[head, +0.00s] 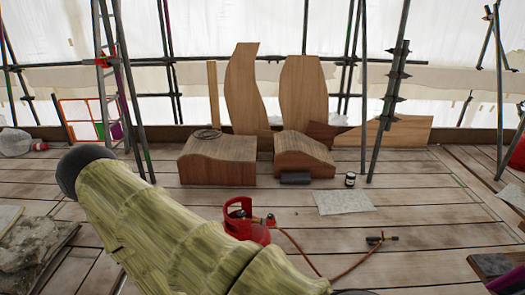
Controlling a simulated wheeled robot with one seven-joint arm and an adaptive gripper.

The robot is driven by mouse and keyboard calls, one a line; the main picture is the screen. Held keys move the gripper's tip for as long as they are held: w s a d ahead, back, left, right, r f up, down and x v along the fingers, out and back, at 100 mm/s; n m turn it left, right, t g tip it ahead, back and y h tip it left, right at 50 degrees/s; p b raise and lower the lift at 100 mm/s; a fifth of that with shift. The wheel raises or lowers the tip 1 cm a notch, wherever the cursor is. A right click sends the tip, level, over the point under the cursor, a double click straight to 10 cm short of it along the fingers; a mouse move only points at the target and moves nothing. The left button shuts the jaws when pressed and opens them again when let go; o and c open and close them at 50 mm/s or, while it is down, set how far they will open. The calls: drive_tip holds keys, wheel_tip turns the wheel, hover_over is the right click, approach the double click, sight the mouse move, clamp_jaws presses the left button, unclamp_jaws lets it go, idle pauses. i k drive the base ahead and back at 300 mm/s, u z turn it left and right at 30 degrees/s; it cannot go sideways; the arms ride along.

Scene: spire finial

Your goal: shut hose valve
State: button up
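A red gas cylinder (257,234) with a red collar (238,204) stands on the plank floor near the middle of the head view. My arm in its pale yellow-green cover crosses in front and hides its lower left part. A small valve fitting (270,220) shows at the cylinder's right side; whether it is open or shut is too small to tell. A red hose (295,245) runs from there, loops over the planks and leads to a torch-like end piece (378,239) lying to the right. My gripper is not in view.
Two wooden blocks (217,170) (303,160) and tall shaped boards (303,95) stand behind. A pale sheet (343,201) and small jar (350,180) lie beyond the hose. Scaffold poles (389,95) rise around. Stone slabs (30,245) lie at left. Planks right of the hose are mostly clear.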

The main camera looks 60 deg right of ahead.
sight(241, 214)
drive_tip(key=z, duration=0.95)
drive_tip(key=i, duration=0.25)
